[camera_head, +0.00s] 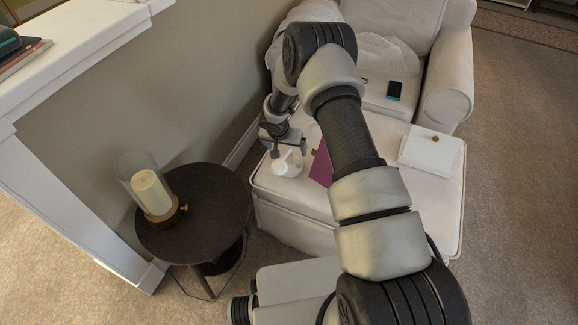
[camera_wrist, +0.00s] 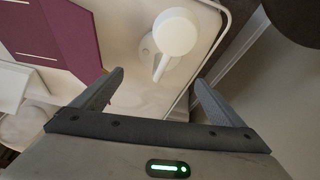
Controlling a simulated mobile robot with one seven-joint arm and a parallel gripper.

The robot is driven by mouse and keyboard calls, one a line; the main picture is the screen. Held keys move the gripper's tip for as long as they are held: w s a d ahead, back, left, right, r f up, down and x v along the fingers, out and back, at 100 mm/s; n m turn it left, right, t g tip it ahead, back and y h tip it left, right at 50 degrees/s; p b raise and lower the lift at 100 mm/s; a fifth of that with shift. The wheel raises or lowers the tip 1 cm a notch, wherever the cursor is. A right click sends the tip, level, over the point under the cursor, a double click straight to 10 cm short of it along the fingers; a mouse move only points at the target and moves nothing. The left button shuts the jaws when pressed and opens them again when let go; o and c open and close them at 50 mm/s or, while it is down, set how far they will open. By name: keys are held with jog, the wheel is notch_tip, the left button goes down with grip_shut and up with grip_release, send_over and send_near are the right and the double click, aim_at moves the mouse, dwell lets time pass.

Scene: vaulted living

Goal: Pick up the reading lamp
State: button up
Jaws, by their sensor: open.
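The reading lamp (camera_wrist: 175,32) is small and white, with a round head and a slim arm. In the head view the lamp (camera_head: 287,164) stands on the left end of the cream ottoman (camera_head: 290,205). My gripper (camera_head: 281,145) is just above and beside it, partly covering it there. In the wrist view my gripper (camera_wrist: 159,77) is open, and the lamp is ahead of the fingertips, with its arm pointing toward the gap between them. Nothing is held.
A purple folder (camera_head: 322,166) lies close right of the lamp. A white box (camera_head: 430,149) sits at the ottoman's right end. A phone (camera_head: 394,91) lies on the armchair (camera_head: 447,85). A dark side table (camera_head: 215,205) holds a glass candle holder (camera_head: 152,190). A wall (camera_head: 200,90) rises at left.

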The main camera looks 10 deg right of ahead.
aim_at(290, 159)
jog(key=b+x, duration=0.1)
jog(key=x, duration=0.5)
jog(key=shift+w+f, duration=0.15)
jog(key=shift+f, duration=0.15)
jog(key=x, duration=0.1)
jog(key=b+x, duration=0.1)
jog(key=x, duration=0.3)
jog(key=shift+s+f, duration=0.2)
jog(key=shift+s, duration=0.05)
jog(key=c, duration=1.3)
jog(key=shift+w+r, duration=0.1)
jog(key=shift+r, duration=0.05)
jog(key=shift+c, duration=0.3)
